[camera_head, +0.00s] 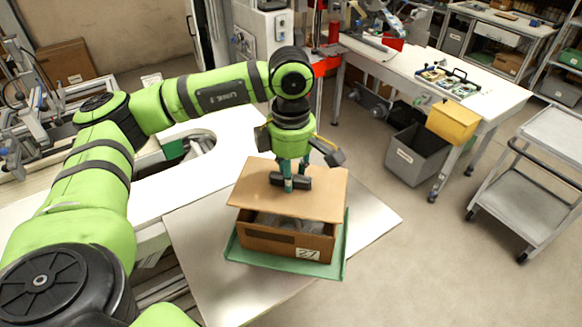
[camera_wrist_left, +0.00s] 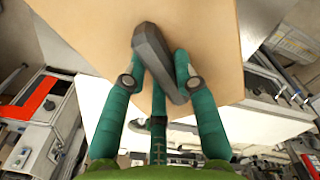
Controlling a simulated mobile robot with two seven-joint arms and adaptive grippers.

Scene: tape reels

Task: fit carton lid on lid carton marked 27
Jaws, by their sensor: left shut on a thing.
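The carton lid (camera_head: 318,199) is a flat tan board with a dark bar handle (camera_head: 290,181) on top. My left gripper (camera_head: 291,183) is shut on this handle from above; in the left wrist view its green fingers (camera_wrist_left: 160,80) stand on either side of the dark handle (camera_wrist_left: 160,62), with the lid (camera_wrist_left: 205,35) behind. The brown carton marked 27 (camera_head: 285,244) is below the lid. The lid lies over the carton's back part, looks slightly raised and turned; the front opening shows greyish contents. Whether the lid touches the carton is unclear. My right gripper is not seen.
The carton stands on a green tray (camera_head: 244,256) on a light table (camera_head: 200,240). Free table surface lies right and left of the tray. A white bench (camera_head: 480,95) with a yellow bin (camera_head: 453,122), a grey bin (camera_head: 416,153) and a cart (camera_head: 520,190) stand further right.

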